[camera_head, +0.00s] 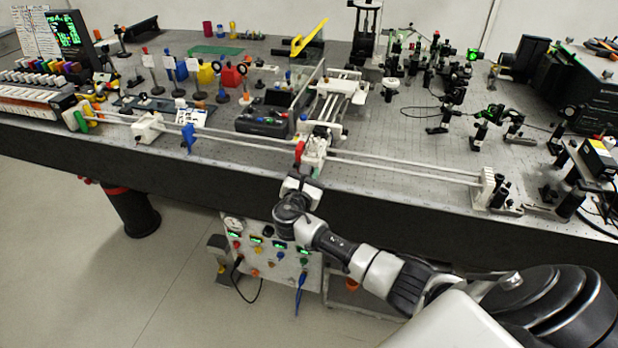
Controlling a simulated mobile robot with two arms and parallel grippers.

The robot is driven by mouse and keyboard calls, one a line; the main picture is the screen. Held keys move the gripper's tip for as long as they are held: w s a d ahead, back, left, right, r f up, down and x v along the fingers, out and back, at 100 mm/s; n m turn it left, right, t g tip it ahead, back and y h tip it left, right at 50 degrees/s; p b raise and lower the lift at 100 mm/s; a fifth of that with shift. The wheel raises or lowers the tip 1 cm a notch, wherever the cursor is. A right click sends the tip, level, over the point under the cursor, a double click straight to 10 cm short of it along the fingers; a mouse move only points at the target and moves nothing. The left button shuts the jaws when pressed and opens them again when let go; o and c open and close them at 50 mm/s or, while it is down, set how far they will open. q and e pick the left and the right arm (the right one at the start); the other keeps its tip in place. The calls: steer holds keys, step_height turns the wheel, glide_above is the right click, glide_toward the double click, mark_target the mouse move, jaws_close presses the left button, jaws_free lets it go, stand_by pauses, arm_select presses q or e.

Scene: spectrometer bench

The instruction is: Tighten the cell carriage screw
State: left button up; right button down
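A long pair of pale rails (400,170) runs along the bench's front edge. A white carriage block (316,148) sits on them near the middle, with a red knob or lever (299,151) on its left and a small green part at its front. A second white block (147,129) sits on the rails at the left, with a blue part (188,138) to its right. I cannot tell which piece is the cell carriage screw. My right gripper (301,182) is just in front of and below the middle block; its fingertip gap is unclear. My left gripper is out of view.
The bench (230,168) carries many optics mounts at the right and colored blocks at the left. A dark control box (263,122) stands left of the middle block. A panel with gauges (270,250) is below the bench edge, behind my arm.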

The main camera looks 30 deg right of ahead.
steer(key=m+b, duration=0.5)
steer(key=m, duration=0.1)
steer(key=m+b, duration=0.5)
steer(key=m, duration=0.1)
steer(key=m+b, duration=0.5)
steer(key=m, duration=0.1)
steer(key=shift+s+f, duration=0.1)
steer(key=shift+f, duration=0.15)
stand_by(0.4)
steer(key=c, duration=1.4)
jaws_free()
steer(key=shift+o, duration=0.2)
steer(key=shift+r, duration=0.1)
